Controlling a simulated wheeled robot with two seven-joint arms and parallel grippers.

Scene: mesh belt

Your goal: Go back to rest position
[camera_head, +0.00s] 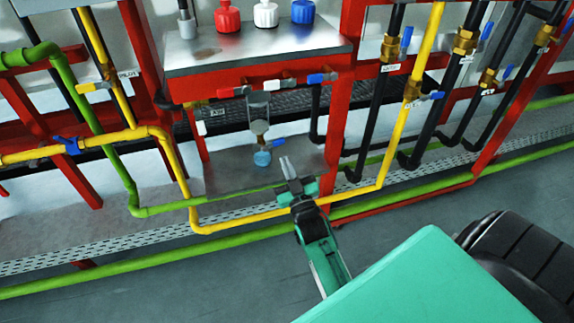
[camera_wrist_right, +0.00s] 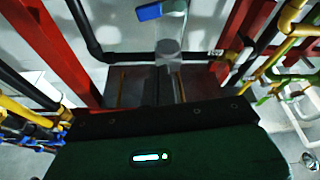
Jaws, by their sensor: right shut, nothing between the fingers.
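My right gripper (camera_head: 287,167) is in the middle of the head view, its narrow grey fingers together and empty. It points up and away toward the red-framed bench (camera_head: 345,110), in front of the bench's lower right part. The fingertips appear apart from the pipes, though the exact gap is hard to judge. My left gripper is not in view.
Yellow pipe (camera_head: 240,219) and green pipe (camera_head: 160,208) run low near the gripper. Black pipes (camera_head: 380,105) stand to the right. Grey floor (camera_head: 180,300) is open in front.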

